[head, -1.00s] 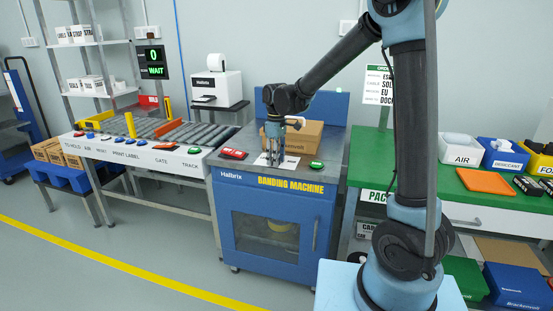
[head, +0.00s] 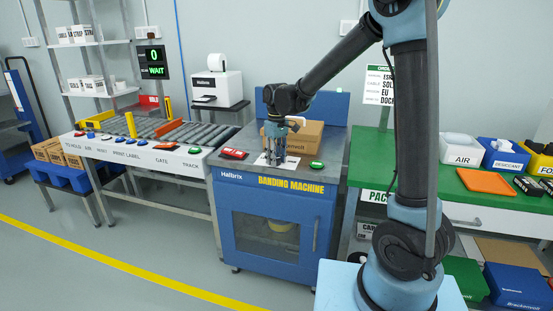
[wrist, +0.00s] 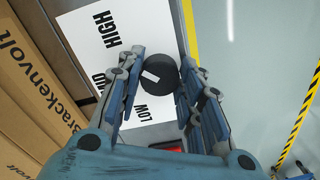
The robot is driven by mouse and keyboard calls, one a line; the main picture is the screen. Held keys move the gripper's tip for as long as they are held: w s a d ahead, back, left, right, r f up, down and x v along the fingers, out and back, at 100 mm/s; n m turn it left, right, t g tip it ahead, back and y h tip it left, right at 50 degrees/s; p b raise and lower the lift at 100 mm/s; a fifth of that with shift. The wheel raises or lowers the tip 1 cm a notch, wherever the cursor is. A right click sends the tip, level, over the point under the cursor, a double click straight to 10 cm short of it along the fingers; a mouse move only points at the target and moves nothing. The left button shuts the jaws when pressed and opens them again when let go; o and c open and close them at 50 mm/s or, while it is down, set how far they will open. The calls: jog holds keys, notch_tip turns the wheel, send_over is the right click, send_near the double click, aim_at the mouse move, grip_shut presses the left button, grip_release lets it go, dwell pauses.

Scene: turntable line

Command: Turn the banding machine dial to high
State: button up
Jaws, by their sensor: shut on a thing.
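The black round dial (wrist: 158,75) with a white pointer mark sits on a white label plate (wrist: 85,25) in the wrist view. The plate reads HIGH at the upper part and LOW at the lower part; a third label is partly hidden behind a finger. The mark slants towards the plate's left side; I cannot tell which label it points at. My gripper (wrist: 163,62) is shut on the dial, one finger on each side. In the head view my gripper (head: 275,161) points down onto the banding machine (head: 275,222), and the dial is hidden there.
A brown carton (head: 306,136) stands on the machine top close behind my gripper. A red button (head: 233,154) and a green button (head: 316,165) flank the plate. The roller conveyor (head: 170,135) lies to the left, the green packing bench (head: 430,178) to the right.

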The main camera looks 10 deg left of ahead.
jog(key=o, duration=1.1)
jog(key=shift+w, duration=0.1)
jog(key=shift+c, duration=0.2)
notch_tip(320, 180, up, 12)
jog(key=shift+w+d, duration=0.15)
jog(key=s+d+m+t, duration=0.1)
jog(key=s+d+m, duration=0.25)
jog(key=d, duration=0.85)
jog(key=s+d+m, duration=0.2)
jog(key=s+d, duration=0.2)
jog(key=d, duration=0.9)
jog(key=s+d+f+m+t, duration=0.1)
jog(key=s+d+f+m, duration=0.5)
jog(key=s+d+f, duration=0.8)
jog(key=shift+s+d, duration=0.6)
jog(key=shift+s, duration=0.5)
